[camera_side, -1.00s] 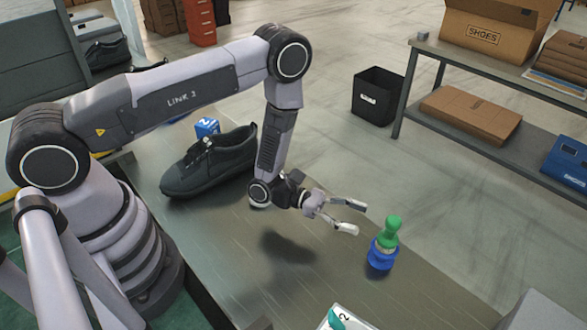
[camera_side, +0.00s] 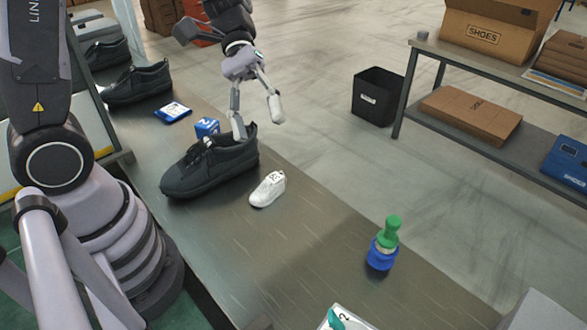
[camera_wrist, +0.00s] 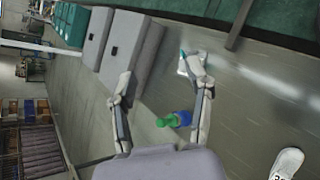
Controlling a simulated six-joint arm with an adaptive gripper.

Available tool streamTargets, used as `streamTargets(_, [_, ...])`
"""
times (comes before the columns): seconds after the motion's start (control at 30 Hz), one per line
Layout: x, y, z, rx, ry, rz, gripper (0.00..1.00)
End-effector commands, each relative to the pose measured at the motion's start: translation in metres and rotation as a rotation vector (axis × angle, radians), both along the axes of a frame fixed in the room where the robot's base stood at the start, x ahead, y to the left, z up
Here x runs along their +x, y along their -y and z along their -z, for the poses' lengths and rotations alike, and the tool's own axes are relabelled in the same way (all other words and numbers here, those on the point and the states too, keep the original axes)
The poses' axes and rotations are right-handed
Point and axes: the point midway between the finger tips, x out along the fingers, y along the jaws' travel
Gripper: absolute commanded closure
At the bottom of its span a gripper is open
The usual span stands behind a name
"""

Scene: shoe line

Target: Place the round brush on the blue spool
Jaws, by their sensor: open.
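The green-handled round brush (camera_side: 390,231) stands upright on the blue spool (camera_side: 380,258) on the conveyor's right part. A pale band shows where they meet, and the contact itself is too small to see clearly. In the wrist view the green brush (camera_wrist: 166,121) and the blue spool (camera_wrist: 184,118) lie together, seen between my fingers. My gripper (camera_side: 257,122) is open and empty. In the side view it is up and left of the spool, well apart from it, with its fingers in front of the large dark shoe's heel.
A large dark shoe (camera_side: 208,165), a small white shoe (camera_side: 268,189), a blue cube (camera_side: 207,127) and a blue-and-white box (camera_side: 173,112) are on the conveyor (camera_side: 310,235). The belt between white shoe and spool is clear.

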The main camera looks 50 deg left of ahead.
Motion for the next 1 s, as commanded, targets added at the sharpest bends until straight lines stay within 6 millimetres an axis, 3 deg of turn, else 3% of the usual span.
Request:
streamTargets(0.03, [-0.013,-0.013,-0.012,0.078,0.110,0.045,0.48])
streamTargets(0.2, [-0.047,-0.063,-0.033,0.370,0.455,0.160,0.48])
streamTargets(0.4, [-0.069,-0.120,-0.058,0.696,0.831,0.214,0.48])
streamTargets(0.5, [-0.074,-0.138,-0.069,0.810,0.956,0.218,0.48])
streamTargets(0.67, [-0.079,-0.152,-0.079,0.899,1.053,0.219,0.48])
streamTargets(1.0, [-0.079,-0.153,-0.080,0.907,1.059,0.220,0.48])
